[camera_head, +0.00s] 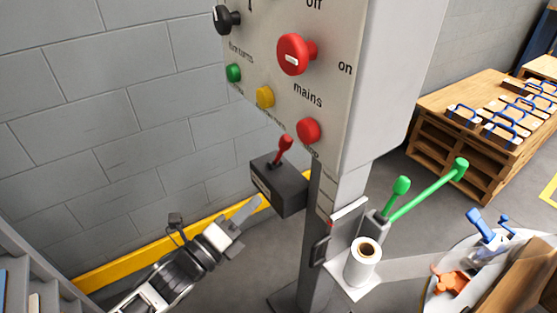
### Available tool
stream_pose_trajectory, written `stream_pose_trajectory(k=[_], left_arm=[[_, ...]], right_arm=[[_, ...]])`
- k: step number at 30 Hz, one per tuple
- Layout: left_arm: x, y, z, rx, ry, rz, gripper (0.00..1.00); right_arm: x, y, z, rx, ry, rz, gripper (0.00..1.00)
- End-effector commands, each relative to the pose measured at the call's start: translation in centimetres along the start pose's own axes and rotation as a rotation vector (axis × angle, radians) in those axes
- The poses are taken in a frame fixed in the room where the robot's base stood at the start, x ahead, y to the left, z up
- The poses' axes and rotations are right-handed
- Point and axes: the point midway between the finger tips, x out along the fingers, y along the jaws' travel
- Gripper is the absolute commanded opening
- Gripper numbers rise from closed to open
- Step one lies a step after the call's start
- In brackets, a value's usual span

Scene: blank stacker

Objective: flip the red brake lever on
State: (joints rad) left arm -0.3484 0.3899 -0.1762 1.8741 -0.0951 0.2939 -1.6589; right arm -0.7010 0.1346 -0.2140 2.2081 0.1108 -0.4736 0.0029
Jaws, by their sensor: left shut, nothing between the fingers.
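The red brake lever (283,148) stands up from the top of a dark grey box (279,186) on the left side of the grey post, below the control panel. The lever leans slightly to the upper right. My left gripper (252,211) comes in from the lower left. It is shut and empty, with its fingertips just left of the box and below the lever, apart from the lever. I cannot tell whether the fingertips touch the box. My right gripper is not in view.
The control panel (345,75) with a red mains knob (292,54) and coloured buttons hangs above. Two green levers (400,187) and a white cup (363,262) are right of the post (314,245). A block wall (110,120) stands behind my left arm.

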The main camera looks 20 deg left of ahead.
Motion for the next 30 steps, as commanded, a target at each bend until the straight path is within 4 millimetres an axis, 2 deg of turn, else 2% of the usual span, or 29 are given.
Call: stream_pose_trajectory(k=[14,15,22,30], left_arm=[[9.6,-0.1,0.1,-0.001,-0.001,-0.002,0.0],[10.0,-0.1,0.8,0.002,-0.001,-0.001,0.0],[11.7,0.0,2.6,0.001,0.0,0.001,0.0],[12.0,0.1,2.8,-0.001,0.0,0.002,0.0]], right_arm=[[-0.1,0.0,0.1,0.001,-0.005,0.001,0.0],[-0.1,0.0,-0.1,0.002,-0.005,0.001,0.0],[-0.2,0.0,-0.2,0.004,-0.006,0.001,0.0],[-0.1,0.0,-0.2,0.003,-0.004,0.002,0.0]])
